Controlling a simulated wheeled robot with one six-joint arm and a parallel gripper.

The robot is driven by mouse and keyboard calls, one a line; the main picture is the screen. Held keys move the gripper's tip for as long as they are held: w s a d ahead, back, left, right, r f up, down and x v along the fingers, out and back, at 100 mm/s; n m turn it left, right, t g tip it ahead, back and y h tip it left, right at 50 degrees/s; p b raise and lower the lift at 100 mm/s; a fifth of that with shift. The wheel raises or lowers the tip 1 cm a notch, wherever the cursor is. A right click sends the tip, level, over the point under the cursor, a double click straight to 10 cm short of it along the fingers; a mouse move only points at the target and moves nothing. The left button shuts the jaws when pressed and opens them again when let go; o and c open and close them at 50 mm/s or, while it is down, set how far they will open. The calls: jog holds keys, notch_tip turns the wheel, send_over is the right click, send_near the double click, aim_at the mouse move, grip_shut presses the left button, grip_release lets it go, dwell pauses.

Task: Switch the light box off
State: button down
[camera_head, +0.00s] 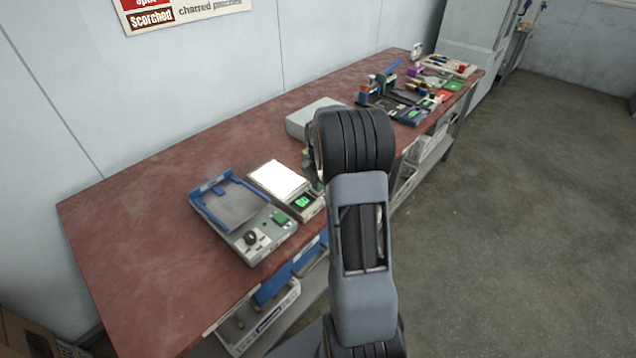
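The light box (279,179) stands on the red-brown workbench, left of my arm. Its top panel is bright white and looks lit. A small green-lit switch (302,201) sits on its front right part, close to my arm. My arm rises through the middle of the picture and hides what lies behind it. Small dark parts show just beside the arm near the light box, but I cannot tell what they are. I cannot make out my gripper.
A grey device with a blue frame, black knob and green button (243,215) stands left of the light box. A pale grey box (313,116) stands behind. Tools and small parts crowd the bench's far end. The workbench's (130,230) left part is clear.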

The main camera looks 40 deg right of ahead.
notch_tip(320, 180, up, 14)
jog(key=p, duration=0.1)
jog(key=shift+p, duration=0.4)
jog(key=s+a+r+m+t, duration=0.1)
jog(key=s+a+r+m, duration=0.1)
jog(key=s+a+m, duration=0.4)
jog(key=s+a+r+m+t, duration=0.1)
jog(key=s+a+m, duration=0.1)
jog(key=a+m, duration=0.35)
jog(key=s+a+f+m+t, duration=0.1)
jog(key=s+a+f+m, duration=0.1)
jog(key=s+a+m, duration=0.7)
jog(key=shift+s+a+f+t, duration=0.25)
jog(key=shift+s+f+t, duration=0.05)
jog(key=shift+s, duration=0.1)
